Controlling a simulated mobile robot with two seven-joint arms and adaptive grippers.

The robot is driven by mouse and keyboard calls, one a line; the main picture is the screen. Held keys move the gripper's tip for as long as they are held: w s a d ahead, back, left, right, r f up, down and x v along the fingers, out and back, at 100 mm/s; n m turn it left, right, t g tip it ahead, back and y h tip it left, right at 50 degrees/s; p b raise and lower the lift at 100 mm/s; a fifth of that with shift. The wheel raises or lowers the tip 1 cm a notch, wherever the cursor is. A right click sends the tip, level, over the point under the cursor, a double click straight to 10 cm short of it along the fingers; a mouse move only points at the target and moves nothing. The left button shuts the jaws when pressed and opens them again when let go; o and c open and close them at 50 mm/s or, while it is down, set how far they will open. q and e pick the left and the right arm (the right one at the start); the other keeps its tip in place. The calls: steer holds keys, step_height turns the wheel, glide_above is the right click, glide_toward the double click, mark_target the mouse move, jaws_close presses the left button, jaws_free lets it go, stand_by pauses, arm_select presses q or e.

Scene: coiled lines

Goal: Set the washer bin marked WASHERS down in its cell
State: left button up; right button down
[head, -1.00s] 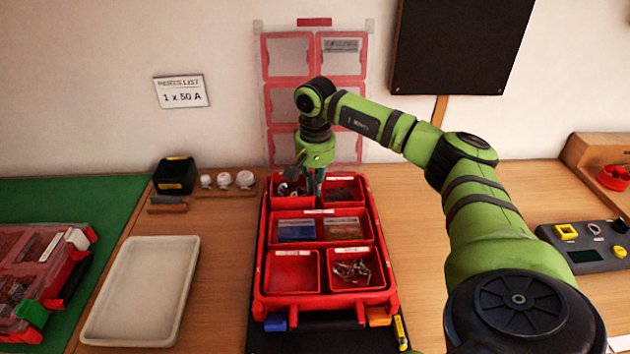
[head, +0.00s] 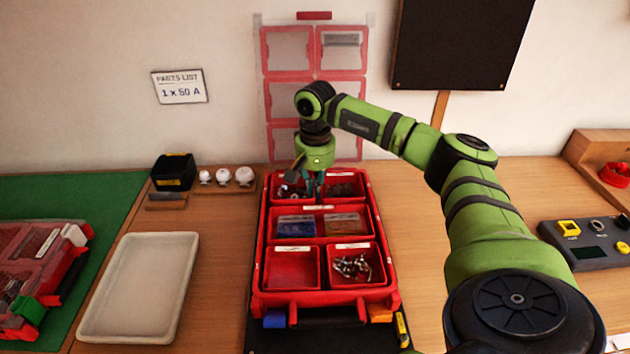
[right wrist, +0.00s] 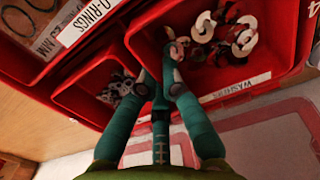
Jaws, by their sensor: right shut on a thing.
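The red washer bin (head: 287,195) is at the back left of the open red case (head: 326,301), over or in the cell there. In the right wrist view the bin (right wrist: 262,82) carries a WASHERS label and holds several pale, dark and red washers. My right gripper (head: 316,197) points down from above and is shut on the bin's side wall nearest the neighbouring compartment; its fingers (right wrist: 160,70) show there. The bin looks roughly level. Its underside is hidden, so I cannot tell whether it touches the cell floor. My left gripper is out of view.
Beside the bin is a compartment with small metal parts (right wrist: 118,88); a bin labelled O-RINGS (right wrist: 85,22) is close by. The case's clear lid (head: 340,98) stands up behind. A pale tray (head: 140,290) lies left of the case.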

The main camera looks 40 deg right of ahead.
steer(key=shift+f, duration=0.1)
steer(key=c, duration=1.3)
jaws_free()
steer(key=shift+c, duration=0.2)
steer(key=shift+s, duration=0.1)
